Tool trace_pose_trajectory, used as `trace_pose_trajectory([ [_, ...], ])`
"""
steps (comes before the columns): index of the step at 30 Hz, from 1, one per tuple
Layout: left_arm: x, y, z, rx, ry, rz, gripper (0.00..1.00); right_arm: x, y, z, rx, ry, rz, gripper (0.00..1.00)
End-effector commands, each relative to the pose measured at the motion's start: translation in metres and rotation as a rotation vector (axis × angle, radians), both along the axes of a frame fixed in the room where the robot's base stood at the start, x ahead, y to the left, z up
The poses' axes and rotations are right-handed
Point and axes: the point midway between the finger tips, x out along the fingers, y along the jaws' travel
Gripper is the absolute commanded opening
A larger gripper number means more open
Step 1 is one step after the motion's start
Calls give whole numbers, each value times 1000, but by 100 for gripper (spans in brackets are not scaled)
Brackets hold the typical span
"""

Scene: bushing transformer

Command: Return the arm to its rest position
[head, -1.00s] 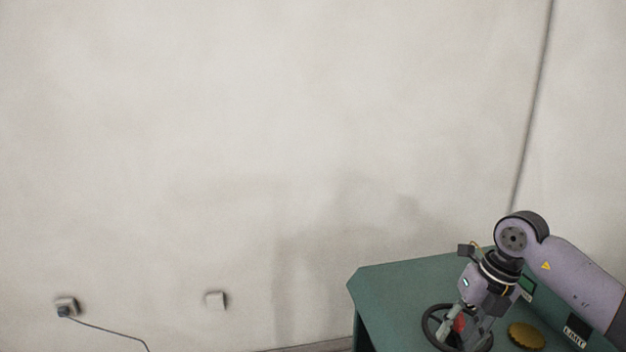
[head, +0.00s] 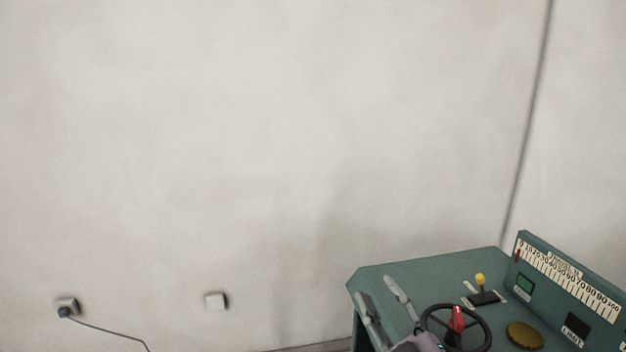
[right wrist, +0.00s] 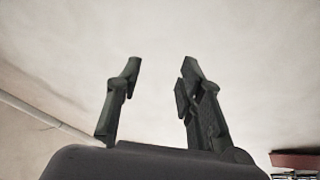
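My right gripper (head: 377,290) is at the bottom of the head view, over the left part of the green console (head: 440,272). Its two grey fingers point up and stand apart. In the right wrist view my right gripper (right wrist: 161,68) is open, with only pale blank surface between and beyond the fingers. It stands to the left of the black handwheel (head: 487,325) with its red knob (head: 457,318); a small part of the wheel may be hidden by my arm. My left gripper is not in view.
The console also carries a yellow-tipped lever (head: 481,281), a round brass cap (head: 525,335) and a scale panel (head: 570,279) at the right. A pale wall (head: 250,150) with a socket (head: 67,306) and cord stands behind. The space above the console is clear.

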Motion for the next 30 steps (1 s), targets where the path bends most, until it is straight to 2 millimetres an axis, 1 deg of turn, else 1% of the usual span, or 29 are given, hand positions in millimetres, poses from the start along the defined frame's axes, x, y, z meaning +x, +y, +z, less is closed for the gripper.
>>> trace_pose_trajectory([
  [1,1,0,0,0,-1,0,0,-4,-19,-28,72,125,-83,35],
  [2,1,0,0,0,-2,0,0,-7,-32,-45,107,203,-135,35],
  [3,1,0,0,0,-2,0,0,-14,-47,-71,154,313,-200,35],
  [5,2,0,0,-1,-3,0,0,-31,-66,-110,206,478,-286,35],
  [6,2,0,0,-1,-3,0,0,-45,-75,-135,234,587,-335,35],
  [8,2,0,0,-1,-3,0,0,-71,-86,-171,266,746,-397,35],
  [9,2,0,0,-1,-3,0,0,-90,-91,-191,282,845,-431,35],
  [11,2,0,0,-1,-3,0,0,-116,-95,-216,299,974,-468,35],
  [12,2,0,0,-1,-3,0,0,-133,-96,-230,304,1051,-487,35],
  [14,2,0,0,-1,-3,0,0,-158,-97,-247,311,1155,-509,35],
  [15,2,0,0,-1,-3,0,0,-173,-97,-256,315,1218,-521,35],
  [18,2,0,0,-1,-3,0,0,-209,-96,-274,318,1358,-539,35],
  [20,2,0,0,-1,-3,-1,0,-230,-94,-282,318,1434,-547,35],
  [21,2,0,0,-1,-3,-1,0,-243,-93,-286,317,1484,-550,35],
  [25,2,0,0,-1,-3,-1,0,-285,-88,-296,313,1634,-555,35],
  [26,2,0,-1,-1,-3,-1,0,-285,-88,-304,309,1645,-555,35],
  [27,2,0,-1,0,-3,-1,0,-280,-87,-316,306,1644,-556,35],
  [30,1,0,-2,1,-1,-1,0,-274,-87,-343,302,1652,-559,35],
])
